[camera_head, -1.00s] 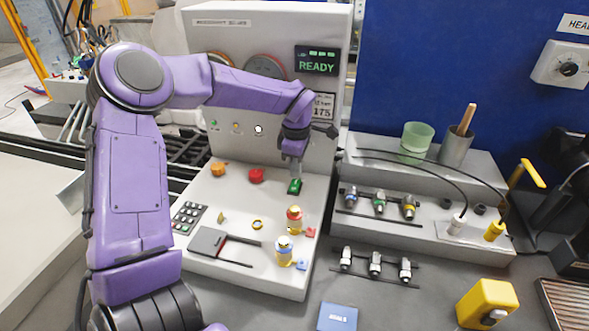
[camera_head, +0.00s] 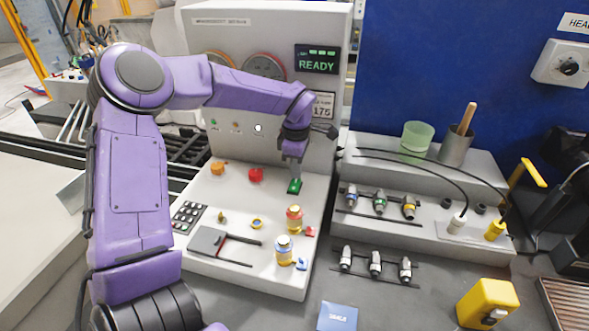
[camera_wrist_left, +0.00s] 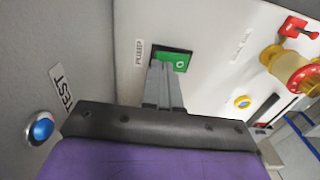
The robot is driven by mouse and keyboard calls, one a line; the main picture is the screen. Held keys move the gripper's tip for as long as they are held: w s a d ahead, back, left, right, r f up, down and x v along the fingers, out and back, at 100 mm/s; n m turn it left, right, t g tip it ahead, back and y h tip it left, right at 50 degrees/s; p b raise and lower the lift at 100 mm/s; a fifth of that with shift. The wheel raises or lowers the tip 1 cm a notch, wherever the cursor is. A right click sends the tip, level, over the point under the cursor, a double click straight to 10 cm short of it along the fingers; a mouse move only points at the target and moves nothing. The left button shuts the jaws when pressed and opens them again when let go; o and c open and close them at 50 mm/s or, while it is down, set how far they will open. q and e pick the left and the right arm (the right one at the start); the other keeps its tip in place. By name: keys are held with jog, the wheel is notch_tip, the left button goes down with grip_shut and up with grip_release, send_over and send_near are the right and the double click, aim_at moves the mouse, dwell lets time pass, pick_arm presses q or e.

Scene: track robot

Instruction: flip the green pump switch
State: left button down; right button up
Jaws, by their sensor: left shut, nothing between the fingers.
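The green pump switch (camera_head: 295,187) is a small green rocker on the sloped white panel, below the READY display. In the left wrist view the green switch (camera_wrist_left: 177,61) sits in a dark frame beside a label that seems to read PUMP. My left gripper (camera_head: 293,176) points down at the switch with its fingers shut and empty. In the left wrist view the closed fingertips (camera_wrist_left: 160,66) overlap the near edge of the switch. I cannot tell whether they touch it. My right gripper is not in view.
A red button (camera_head: 256,174) and an orange knob (camera_head: 218,168) lie left of the switch. A blue button (camera_wrist_left: 41,129) shows beside a TEST label. A rack of connectors (camera_head: 380,203) stands to the right.

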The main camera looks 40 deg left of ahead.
aim_at(296, 181)
pick_arm(q)
jog(key=shift+f+b, duration=0.4)
jog(key=shift+f, duration=0.45)
jog(key=shift+r, duration=0.1)
notch_tip(296, 181, up, 7)
jog(key=p, duration=0.7)
jog(key=shift+p, duration=0.4)
